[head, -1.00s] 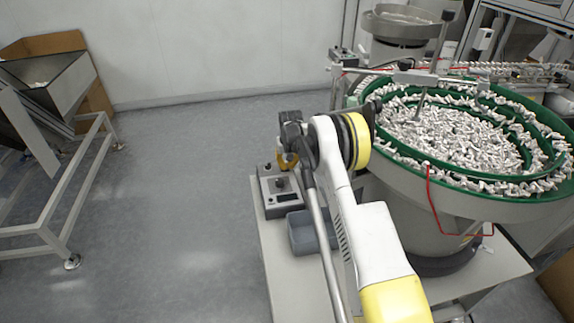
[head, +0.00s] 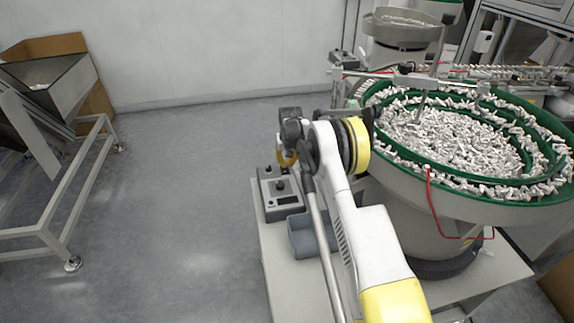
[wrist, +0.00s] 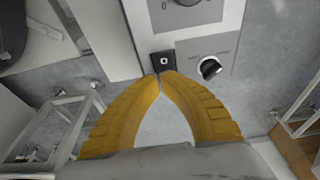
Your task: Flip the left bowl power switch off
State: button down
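A grey control box (head: 280,192) sits on the table's left edge beside the large bowl feeder (head: 480,190). It has a dark round knob on top. In the wrist view, the box's face shows a small black switch (wrist: 164,61) with a white mark, and a black and silver knob (wrist: 209,67) on a grey panel to its right. My gripper (wrist: 163,77) has yellow fingers whose tips meet, empty, just below the switch in the picture. Contact cannot be told. In the head view my gripper (head: 287,160) is above the box's far end, partly hidden by its own wrist.
A blue-grey bin (head: 303,238) stands beside the box, partly behind my arm. The large bowl, full of white parts, is close on the right. A smaller bowl feeder (head: 400,28) stands behind. A metal frame (head: 60,215) is at left, with open floor between.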

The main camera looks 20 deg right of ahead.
jog(key=s+p+v, duration=0.2)
jog(key=p+v, duration=0.2)
jog(key=v, duration=0.8)
jog(key=shift+a, duration=0.2)
jog(key=shift+r, duration=0.1)
jog(key=s+a+r+n+t, duration=0.1)
jog(key=s+a+r, duration=0.4)
jog(key=s+r, duration=0.5)
jog(key=s+a+r+t, duration=0.1)
jog(key=s+a+r, duration=0.5)
jog(key=r, duration=0.7)
jog(key=s+a+f+t, duration=0.1)
jog(key=s+a, duration=0.1)
jog(key=s, duration=1)
jog(key=s+a+n+t, duration=0.1)
jog(key=s+a, duration=0.2)
jog(key=s, duration=1)
jog(key=shift+s+f+y, duration=0.2)
jog(key=shift+f+y, duration=0.1)
jog(key=shift+f, duration=0.1)
